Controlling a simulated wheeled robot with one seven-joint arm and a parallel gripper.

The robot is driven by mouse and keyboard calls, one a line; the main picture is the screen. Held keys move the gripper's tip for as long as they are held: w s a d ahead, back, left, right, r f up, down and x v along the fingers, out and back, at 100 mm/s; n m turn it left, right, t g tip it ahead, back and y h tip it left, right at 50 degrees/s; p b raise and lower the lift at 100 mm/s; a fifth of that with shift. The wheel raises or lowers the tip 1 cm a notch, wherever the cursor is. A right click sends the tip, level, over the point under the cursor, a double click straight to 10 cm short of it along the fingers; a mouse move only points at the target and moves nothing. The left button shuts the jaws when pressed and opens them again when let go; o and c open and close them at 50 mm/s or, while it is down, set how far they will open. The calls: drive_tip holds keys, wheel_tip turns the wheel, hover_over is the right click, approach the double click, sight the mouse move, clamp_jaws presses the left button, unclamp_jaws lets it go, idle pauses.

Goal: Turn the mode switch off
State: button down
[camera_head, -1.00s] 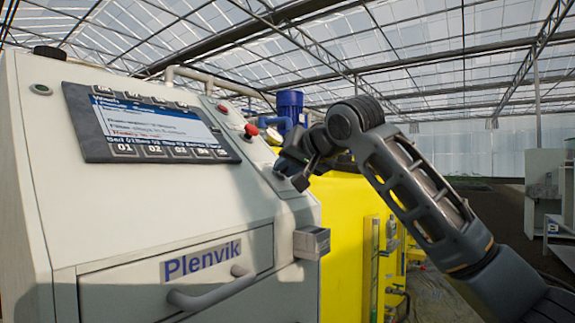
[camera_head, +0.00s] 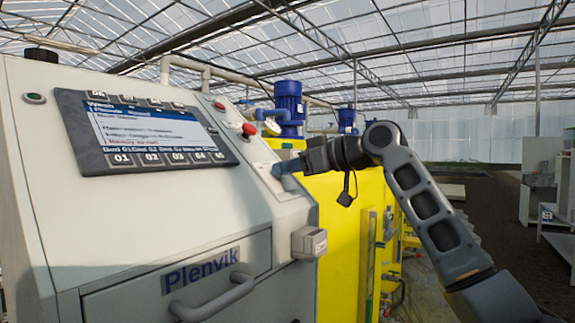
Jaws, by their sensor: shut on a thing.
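The grey control cabinet (camera_head: 60,215) stands at the left with a sloped front panel. My gripper (camera_head: 280,169) reaches in from the right, and its fingertips are at the right edge of that panel, below the red button. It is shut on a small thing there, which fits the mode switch. The fingers cover the switch, so its knob and the position it points to cannot be seen.
A display (camera_head: 145,132) with keys, a red mushroom button (camera_head: 249,130) and a green button (camera_head: 35,98) are on the panel. A drawer handle (camera_head: 212,298) and a small grey box (camera_head: 309,243) stick out below. A yellow tank (camera_head: 340,225) stands behind my arm.

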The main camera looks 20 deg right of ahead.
drive_tip(key=n+g+y, duration=0.1)
drive_tip(key=n, duration=0.1)
drive_tip(key=n+g+y, duration=0.1)
drive_tip(key=n, duration=0.2)
drive_tip(key=shift+w+d+r+n+g+p, duration=0.1)
drive_tip(key=shift+w+r+n+g+p, duration=0.05)
drive_tip(key=shift+n+g+p, duration=0.2)
drive_tip(key=shift+w+n+g+p, duration=0.1)
drive_tip(key=shift+n+g+p, duration=0.3)
drive_tip(key=shift+n+g, duration=1.05)
drive_tip(key=shift+n+y, duration=0.3)
drive_tip(key=shift+n, duration=0.2)
drive_tip(key=c, duration=1.2)
unclamp_jaws()
drive_tip(key=shift+d, duration=0.15)
drive_tip(key=v, duration=0.7)
drive_tip(key=shift+s+d+b, duration=0.2)
drive_tip(key=shift+s+b, duration=0.1)
drive_tip(key=shift+b, duration=0.05)
